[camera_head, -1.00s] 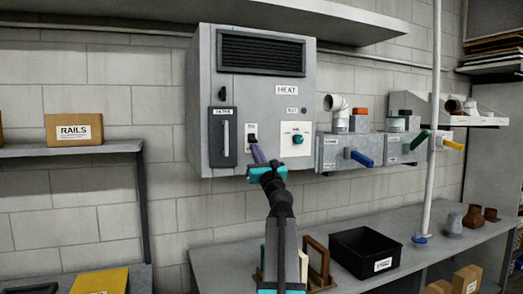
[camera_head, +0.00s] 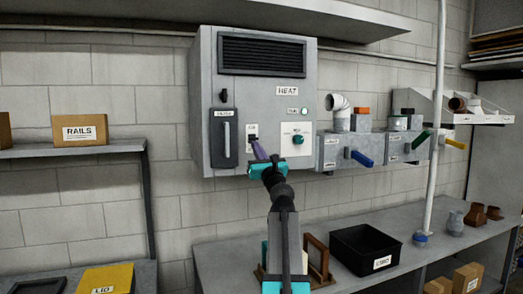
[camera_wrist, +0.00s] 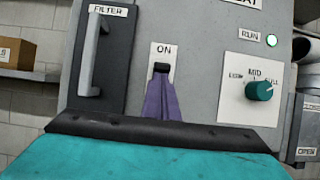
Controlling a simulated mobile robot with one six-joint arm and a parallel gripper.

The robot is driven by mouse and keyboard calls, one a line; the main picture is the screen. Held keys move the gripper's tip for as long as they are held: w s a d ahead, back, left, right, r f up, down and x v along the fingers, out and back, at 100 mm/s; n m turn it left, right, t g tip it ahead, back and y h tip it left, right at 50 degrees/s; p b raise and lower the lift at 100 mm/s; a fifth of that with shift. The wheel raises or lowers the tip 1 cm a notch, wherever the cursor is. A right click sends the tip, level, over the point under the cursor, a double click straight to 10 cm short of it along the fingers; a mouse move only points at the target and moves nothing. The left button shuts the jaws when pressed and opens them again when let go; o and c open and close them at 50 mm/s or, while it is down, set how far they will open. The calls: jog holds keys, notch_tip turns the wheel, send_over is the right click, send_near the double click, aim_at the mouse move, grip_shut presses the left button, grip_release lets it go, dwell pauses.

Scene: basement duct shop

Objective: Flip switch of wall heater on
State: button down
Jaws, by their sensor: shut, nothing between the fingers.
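The grey wall heater (camera_head: 207,100), labelled HEAT, hangs on the block wall. Its small dark switch (camera_wrist: 162,68) sits on a white plate under the word ON in the wrist view; the lever appears up, near the plate's upper part. My gripper (camera_wrist: 163,84) is shut and empty, its purple fingers pointing up at the switch. The fingertips are just below the lever, touching or nearly so; I cannot tell which. In the head view my gripper (camera_head: 255,143) covers the lower part of the switch plate (camera_head: 251,128). The RUN light (camera_wrist: 271,40) glows green.
A teal knob (camera_wrist: 259,90) is right of the switch, and a dark FILTER panel with a handle (camera_wrist: 93,55) is left. Duct boxes with a blue lever (camera_head: 361,158) stand further right. A bench with a black bin (camera_head: 365,250) lies below.

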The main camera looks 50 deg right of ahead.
jog(key=shift+s+r, duration=0.1)
jog(key=shift+r, duration=0.15)
jog(key=shift+a, duration=0.1)
